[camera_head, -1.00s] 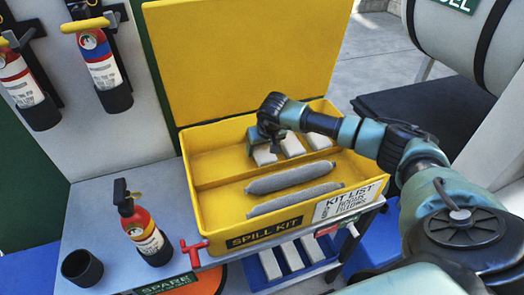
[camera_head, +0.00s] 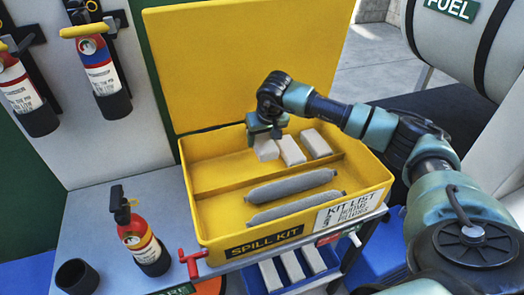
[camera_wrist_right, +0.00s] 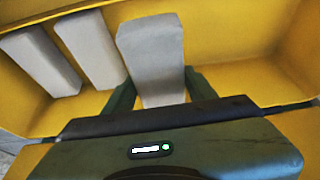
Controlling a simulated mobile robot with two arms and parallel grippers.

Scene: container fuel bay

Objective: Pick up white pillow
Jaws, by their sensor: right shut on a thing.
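Three white pillows are at the back compartment of the yellow spill kit box (camera_head: 190,190). My right gripper (camera_head: 266,131) is shut on the leftmost white pillow (camera_head: 266,152), near its upper end. In the right wrist view my gripper's fingers (camera_wrist_right: 160,92) sit on both sides of this pillow (camera_wrist_right: 150,50). The held pillow looks slightly raised above the other two, the middle pillow (camera_head: 291,150) and the right pillow (camera_head: 316,143). My left gripper is not in view.
Two grey sausage-shaped socks (camera_head: 290,186) lie in the front compartment. The box's open lid (camera_head: 240,60) stands behind my gripper. A fire extinguisher (camera_head: 143,238) and a black cup (camera_head: 77,277) stand on the bench at left. More white blocks lie in a blue bin (camera_head: 262,281) below.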

